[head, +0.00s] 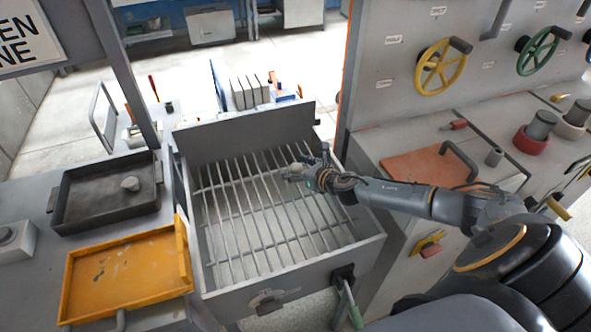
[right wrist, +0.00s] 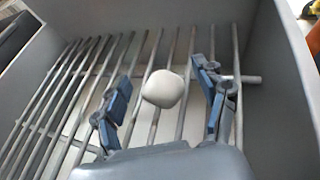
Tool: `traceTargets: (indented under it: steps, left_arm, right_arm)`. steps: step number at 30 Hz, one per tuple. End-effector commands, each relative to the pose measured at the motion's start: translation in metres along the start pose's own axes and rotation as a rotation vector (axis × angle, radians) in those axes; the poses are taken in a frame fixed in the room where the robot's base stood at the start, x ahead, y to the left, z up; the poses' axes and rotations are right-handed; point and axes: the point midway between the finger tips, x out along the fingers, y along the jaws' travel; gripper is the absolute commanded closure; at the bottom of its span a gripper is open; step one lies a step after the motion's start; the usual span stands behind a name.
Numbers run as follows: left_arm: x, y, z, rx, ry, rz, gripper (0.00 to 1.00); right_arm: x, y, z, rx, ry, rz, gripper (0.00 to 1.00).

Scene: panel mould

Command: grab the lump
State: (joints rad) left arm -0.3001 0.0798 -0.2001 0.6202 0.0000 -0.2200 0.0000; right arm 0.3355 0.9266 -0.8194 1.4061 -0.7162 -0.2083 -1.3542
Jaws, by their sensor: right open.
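A pale, rounded lump (right wrist: 163,89) shows in the right wrist view, between the two open fingers of my right gripper (right wrist: 165,97). Gaps show on both sides of it, so the fingers do not touch it. It is over the bars of a grate (right wrist: 85,80); whether it rests on them is hard to tell. In the head view my right gripper (head: 297,172) is over the right part of the grate (head: 240,210), and the lump there is hard to tell from the fingers. My left gripper is out of view.
The grate sits in a grey, walled box (head: 240,134). A panel with yellow (head: 441,67) and green handwheels (head: 538,50) stands right.

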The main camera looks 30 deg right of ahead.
Motion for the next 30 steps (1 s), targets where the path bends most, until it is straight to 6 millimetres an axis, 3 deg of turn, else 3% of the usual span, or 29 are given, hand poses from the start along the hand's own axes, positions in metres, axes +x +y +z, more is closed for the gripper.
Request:
traceTargets:
  steps: [3,12,23,29,30]
  left_arm:
    - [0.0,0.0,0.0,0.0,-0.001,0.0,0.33]
    - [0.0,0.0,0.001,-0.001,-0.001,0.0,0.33]
    - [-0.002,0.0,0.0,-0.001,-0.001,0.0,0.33]
    - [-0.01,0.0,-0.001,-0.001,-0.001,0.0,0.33]
    - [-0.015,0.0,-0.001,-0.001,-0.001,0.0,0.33]
  right_arm:
    - [0.0,0.0,0.0,0.0,0.0,-0.001,0.32]
    - [-0.001,-0.001,0.0,0.0,0.0,-0.001,0.9]
    - [-0.003,-0.001,0.007,-0.002,-0.002,-0.002,0.9]
    - [-0.015,-0.002,0.037,-0.005,-0.005,-0.002,0.9]
    - [-0.02,0.008,0.044,-0.003,-0.005,0.004,0.9]
